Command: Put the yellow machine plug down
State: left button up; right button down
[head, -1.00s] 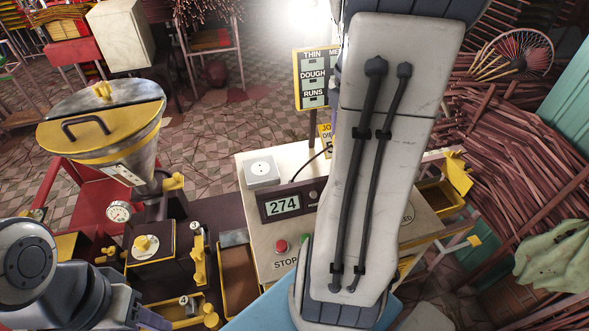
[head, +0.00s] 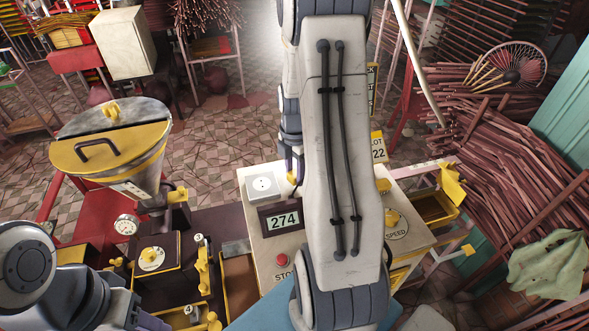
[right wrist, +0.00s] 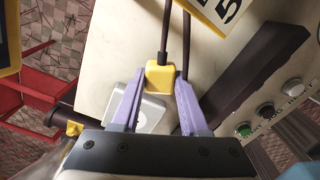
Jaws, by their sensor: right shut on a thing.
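The yellow machine plug (right wrist: 160,77) is a small block with a dark cord, held between the lilac fingers of my right gripper (right wrist: 157,82). In the right wrist view it is above the white socket box (right wrist: 152,113), which is partly hidden by a finger. In the head view the socket box (head: 262,187) sits on the cream machine top, and my right gripper (head: 292,172) is just right of it, partly covered by my forearm. I cannot tell the exact gap between plug and machine top. My left arm is at lower left; its fingers are not clearly seen.
The cream machine top (head: 250,225) carries a display reading 274 (head: 283,220), a red stop button (head: 282,258) and a yellow speed knob (head: 391,216). The yellow-lidded hopper (head: 112,150) stands at left. Incense sticks (head: 490,140) are piled at right.

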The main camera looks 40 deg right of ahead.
jog(key=shift+f, duration=0.1)
jog(key=shift+f+b, duration=0.5)
jog(key=shift+f, duration=0.1)
jog(key=shift+c, duration=2.1)
grip_release()
jog(key=shift+r, duration=0.1)
jog(key=shift+r+p, duration=0.35)
notch_tip(320, 180, up, 12)
jog(key=b, duration=0.1)
jog(key=shift+r+b, duration=0.2)
jog(key=shift+b, duration=0.2)
